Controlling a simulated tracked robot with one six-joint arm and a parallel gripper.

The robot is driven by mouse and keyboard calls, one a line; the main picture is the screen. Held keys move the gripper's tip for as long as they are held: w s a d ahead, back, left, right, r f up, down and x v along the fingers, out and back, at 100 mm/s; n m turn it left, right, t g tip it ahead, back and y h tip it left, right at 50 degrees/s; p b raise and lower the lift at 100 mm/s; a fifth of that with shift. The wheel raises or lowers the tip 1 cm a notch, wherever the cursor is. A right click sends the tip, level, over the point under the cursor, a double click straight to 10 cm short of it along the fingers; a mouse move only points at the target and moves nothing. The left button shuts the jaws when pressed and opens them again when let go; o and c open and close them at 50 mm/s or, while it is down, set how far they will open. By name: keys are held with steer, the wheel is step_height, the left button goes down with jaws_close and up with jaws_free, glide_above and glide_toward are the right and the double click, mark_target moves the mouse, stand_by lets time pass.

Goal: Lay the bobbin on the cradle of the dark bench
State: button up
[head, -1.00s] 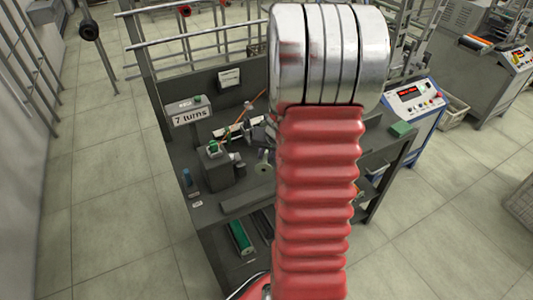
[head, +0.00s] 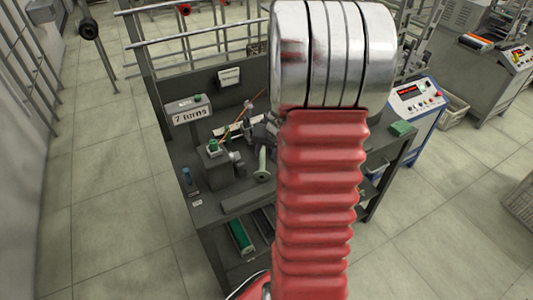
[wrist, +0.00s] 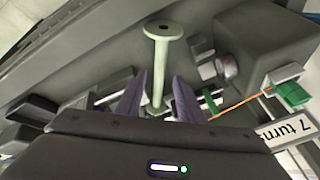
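A pale green bobbin (head: 262,167) with a round end flange lies over the dark bench (head: 235,207), flange toward the front. In the wrist view the bobbin (wrist: 158,65) runs between the two fingers of my gripper (wrist: 158,95). The fingers stand apart, and a gap shows on each side of its stem. Grey metal parts lie under and around its far end, but I cannot make out the cradle or whether the bobbin rests on it. In the head view my arm hides most of the gripper.
A grey block with a knob (wrist: 255,45) is beside the bobbin. An orange wire (wrist: 242,104) runs from a green-topped part. A green box (head: 400,128) sits at the right end.

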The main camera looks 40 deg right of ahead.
steer(key=v, duration=1.1)
stand_by(0.6)
steer(key=w+a+r+n+y, duration=0.1)
steer(key=a+r+n, duration=0.15)
steer(key=a, duration=0.55)
steer(key=a+r+n, duration=0.2)
steer(key=a+r, duration=0.2)
steer(key=a, duration=0.5)
steer(key=s+a+r+n, duration=0.2)
steer(key=s+a+n, duration=0.1)
steer(key=a, duration=0.4)
steer(key=s+a+r+n, duration=0.2)
steer(key=s+a+n, duration=0.1)
steer(key=s+a, duration=0.3)
steer(key=shift+a+t+y, duration=0.3)
steer(key=shift+a, duration=0.6)
steer(key=shift+s, duration=0.15)
